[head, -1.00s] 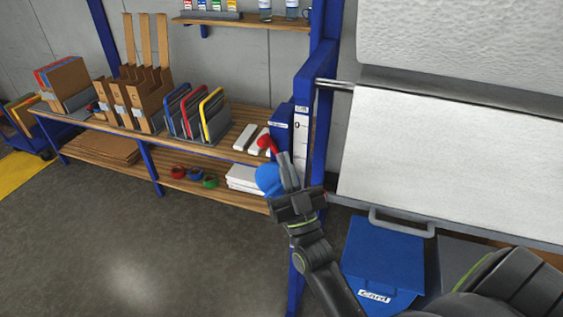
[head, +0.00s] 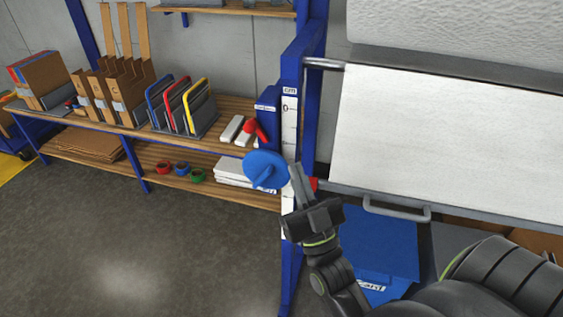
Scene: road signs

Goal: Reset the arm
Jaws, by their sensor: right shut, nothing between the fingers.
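My right gripper (head: 301,186) is shut with nothing between its fingers, which point up. It is in the middle of the head view, in front of the blue post (head: 300,75) with the white measuring scale. A round blue disc (head: 263,170) shows just left of the fingers; I cannot tell whether they touch. A red lever-like part (head: 256,131) is above the disc. My left gripper is not in view.
A wooden two-level bench (head: 228,147) at the left holds cardboard files, coloured frames and tape rolls. A white sheet (head: 430,145) on a roll stands at the right, above a blue bin (head: 378,240). The floor at the left front is clear.

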